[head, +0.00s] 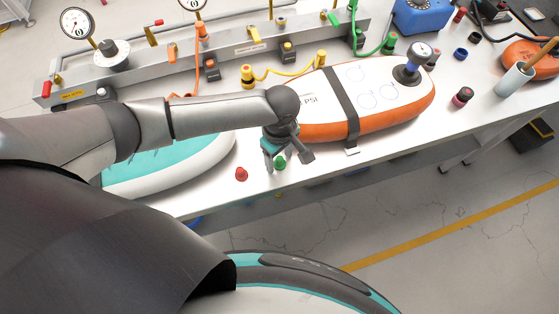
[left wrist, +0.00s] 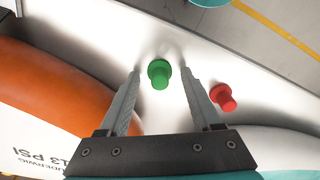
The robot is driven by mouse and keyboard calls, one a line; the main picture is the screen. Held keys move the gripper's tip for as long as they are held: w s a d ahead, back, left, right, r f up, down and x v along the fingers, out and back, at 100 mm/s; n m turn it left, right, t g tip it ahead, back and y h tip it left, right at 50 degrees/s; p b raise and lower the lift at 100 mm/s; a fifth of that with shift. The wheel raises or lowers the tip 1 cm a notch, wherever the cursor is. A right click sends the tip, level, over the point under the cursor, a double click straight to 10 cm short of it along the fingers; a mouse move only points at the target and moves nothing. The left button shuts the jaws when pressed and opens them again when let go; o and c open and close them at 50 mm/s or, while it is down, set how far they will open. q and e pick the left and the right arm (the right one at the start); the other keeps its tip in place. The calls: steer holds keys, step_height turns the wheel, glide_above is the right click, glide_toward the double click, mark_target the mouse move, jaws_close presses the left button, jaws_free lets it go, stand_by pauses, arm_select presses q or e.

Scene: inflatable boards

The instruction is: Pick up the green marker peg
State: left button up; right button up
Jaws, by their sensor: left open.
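The green marker peg (head: 280,162) stands on the white table near its front edge. In the left wrist view the green peg (left wrist: 159,74) shows between and just beyond the tips of my open left gripper (left wrist: 161,75). In the head view my left gripper (head: 288,154) is right at the peg and partly over it. I cannot tell whether a finger touches it. A red peg (head: 241,174) stands to the left in the head view, and in the left wrist view this red peg (left wrist: 223,97) is just outside one finger. My right gripper is not in view.
An orange-and-white board (head: 385,117) lies strapped on the table to the right of the gripper. A teal-and-white board (head: 205,160) lies to the left. A grey manifold (head: 190,62) with gauges runs along the back. The table's front edge is close to the pegs.

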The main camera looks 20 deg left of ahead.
arm_select(q)
jaws_close()
stand_by(0.4)
stand_by(0.4)
